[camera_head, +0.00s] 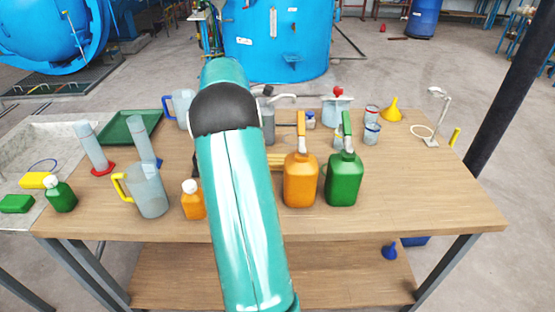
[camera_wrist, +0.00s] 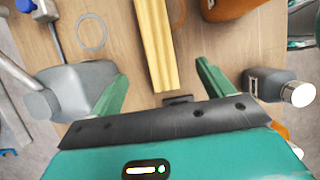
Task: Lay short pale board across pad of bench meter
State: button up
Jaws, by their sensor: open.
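A pale yellow wooden board (camera_wrist: 155,45) shows in the wrist view, running from the top edge down into the space between my fingers. In the head view a short stretch of pale wood (camera_head: 275,159) shows just right of my arm; the rest is hidden behind it. My gripper (camera_wrist: 162,84) is open, with one green finger on each side of the board's near end; neither finger visibly touches it. My arm hides the gripper in the head view. I cannot make out the bench meter or its pad with certainty.
In the wrist view a grey bottle (camera_wrist: 75,90) stands close left of the fingers and a white-capped one (camera_wrist: 268,84) close right. In the head view an orange jug (camera_head: 300,182) and a green jug (camera_head: 343,180) stand right of my arm. The bench's right front (camera_head: 430,195) is clear.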

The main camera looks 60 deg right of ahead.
send_over(278, 159)
jog(key=w+a, duration=0.2)
jog(key=f, duration=0.8)
jog(key=shift+d+f, duration=0.1)
jog(key=shift+d, duration=0.15)
jog(key=x, duration=0.5)
jog(key=shift+d+f, duration=0.1)
jog(key=shift+d, duration=0.1)
jog(key=c, duration=1.1)
jog(key=shift+c, duration=1.1)
